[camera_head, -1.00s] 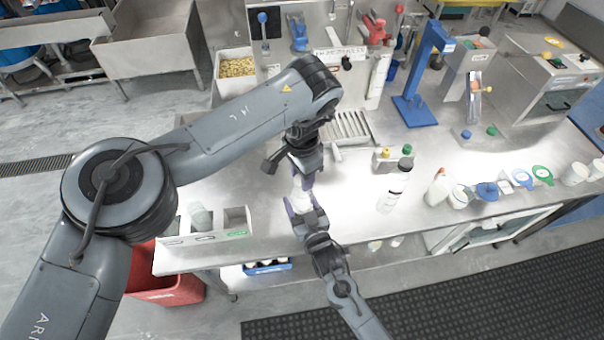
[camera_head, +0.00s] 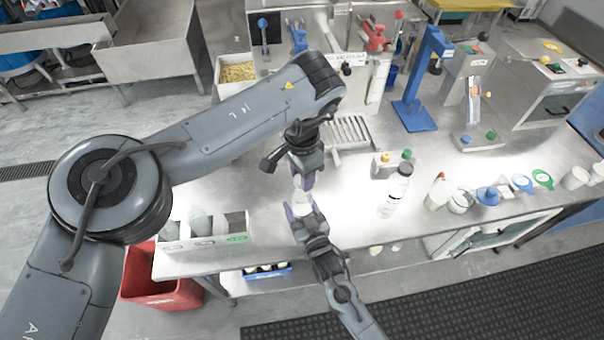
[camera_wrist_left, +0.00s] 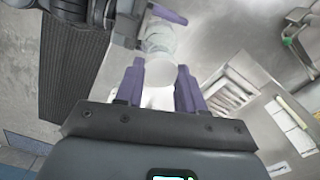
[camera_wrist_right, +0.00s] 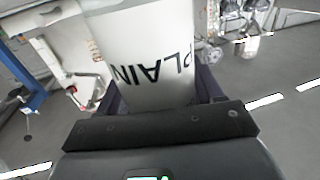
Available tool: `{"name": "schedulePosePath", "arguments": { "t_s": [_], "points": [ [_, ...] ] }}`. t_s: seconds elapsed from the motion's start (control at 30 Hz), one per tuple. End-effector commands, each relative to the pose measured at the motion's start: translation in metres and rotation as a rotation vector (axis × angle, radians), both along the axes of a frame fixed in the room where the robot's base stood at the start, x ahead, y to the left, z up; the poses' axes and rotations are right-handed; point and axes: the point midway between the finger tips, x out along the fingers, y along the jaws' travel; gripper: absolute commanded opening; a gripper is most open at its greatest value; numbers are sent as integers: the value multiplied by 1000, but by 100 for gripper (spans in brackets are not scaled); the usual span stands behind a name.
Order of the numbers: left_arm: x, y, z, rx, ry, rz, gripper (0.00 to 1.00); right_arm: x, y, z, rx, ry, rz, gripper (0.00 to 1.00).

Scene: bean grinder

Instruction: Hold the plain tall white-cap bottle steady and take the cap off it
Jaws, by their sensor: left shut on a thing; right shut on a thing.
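The plain bottle (camera_wrist_right: 150,50) fills the right wrist view, a pale body with "PLAIN" on it, seen upside down there. My right gripper (camera_head: 303,214) is shut on its body, with purple fingers on both sides. My left gripper (camera_head: 303,181) points down just above it, shut on the white cap (camera_wrist_left: 158,98) between its purple fingers. In the head view only a small white part of the bottle (camera_head: 303,201) shows between the two grippers. I cannot tell whether cap and bottle are touching or apart.
A clear bottle with a dark cap (camera_head: 396,188) stands to the right on the metal table. Several cups and lids line the right side. A white divided tray (camera_head: 207,241) sits at the front left edge. A blue stand (camera_head: 416,112) is at the back.

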Motion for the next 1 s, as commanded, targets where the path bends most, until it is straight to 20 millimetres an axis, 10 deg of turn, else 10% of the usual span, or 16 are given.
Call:
{"name": "schedulePosePath", "arguments": {
  "t_s": [0.73,0.77,1.0],
  "points": [
    [0,0,40,0,0,0,2,0,0,-1,0,1,0,0],
    [0,0,40,0,0,0,2,0,0,-1,0,1,0,69],
    [0,0,40,0,0,0,2,0,0,0,0,1,0,96]
  ]
}}
